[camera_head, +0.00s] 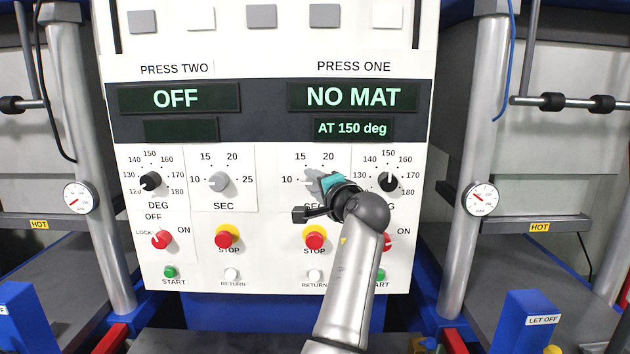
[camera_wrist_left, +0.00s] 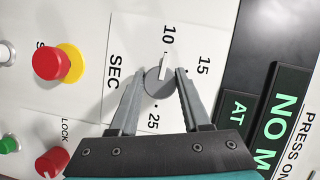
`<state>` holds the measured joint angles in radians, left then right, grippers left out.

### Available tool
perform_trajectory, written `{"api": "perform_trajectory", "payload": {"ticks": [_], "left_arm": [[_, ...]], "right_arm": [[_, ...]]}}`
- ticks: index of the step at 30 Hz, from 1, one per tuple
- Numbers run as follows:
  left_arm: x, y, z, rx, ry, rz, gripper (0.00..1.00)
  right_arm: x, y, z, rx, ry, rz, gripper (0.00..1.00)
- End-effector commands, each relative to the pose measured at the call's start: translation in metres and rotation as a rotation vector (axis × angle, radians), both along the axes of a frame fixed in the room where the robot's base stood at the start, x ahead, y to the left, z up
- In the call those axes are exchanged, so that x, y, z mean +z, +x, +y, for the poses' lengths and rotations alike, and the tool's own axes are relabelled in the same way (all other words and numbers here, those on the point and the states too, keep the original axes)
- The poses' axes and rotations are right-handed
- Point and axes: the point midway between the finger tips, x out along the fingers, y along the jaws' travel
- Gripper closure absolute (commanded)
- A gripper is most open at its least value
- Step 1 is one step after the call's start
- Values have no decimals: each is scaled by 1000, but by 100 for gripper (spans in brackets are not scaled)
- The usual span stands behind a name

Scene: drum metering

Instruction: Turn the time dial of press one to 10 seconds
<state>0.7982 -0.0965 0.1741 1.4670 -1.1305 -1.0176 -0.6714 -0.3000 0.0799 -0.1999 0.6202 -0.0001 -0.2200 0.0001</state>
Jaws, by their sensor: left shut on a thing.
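The press one time dial is a grey round knob (camera_wrist_left: 158,82) with a white pointer line, on a white plate marked 10, 15 and 25 with SEC. In the left wrist view its pointer aims at the 10 mark. My left gripper (camera_wrist_left: 157,78) is shut on the knob, one finger on each side. In the head view my left gripper (camera_head: 316,183) covers the dial and part of its scale, so the pointer is hidden there. My right gripper is not in view.
The press one temperature dial (camera_head: 388,182) is close beside my left wrist. The red stop button (camera_head: 315,240) is below. The press one display (camera_head: 352,97) reads NO MAT, with AT 150 deg under it. The matching press two time dial (camera_head: 219,182) is to the left.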

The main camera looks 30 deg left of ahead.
Motion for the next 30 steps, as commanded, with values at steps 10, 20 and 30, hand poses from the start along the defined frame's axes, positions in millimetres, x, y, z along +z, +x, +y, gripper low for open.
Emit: {"api": "perform_trajectory", "payload": {"ticks": [10,20,30], "left_arm": [[-1,0,0,-2,-61,-35,100],[-1,0,0,0,-64,-37,100],[0,0,0,0,-61,-36,22]], "right_arm": [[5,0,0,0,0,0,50],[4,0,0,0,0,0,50],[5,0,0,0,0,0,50]]}}
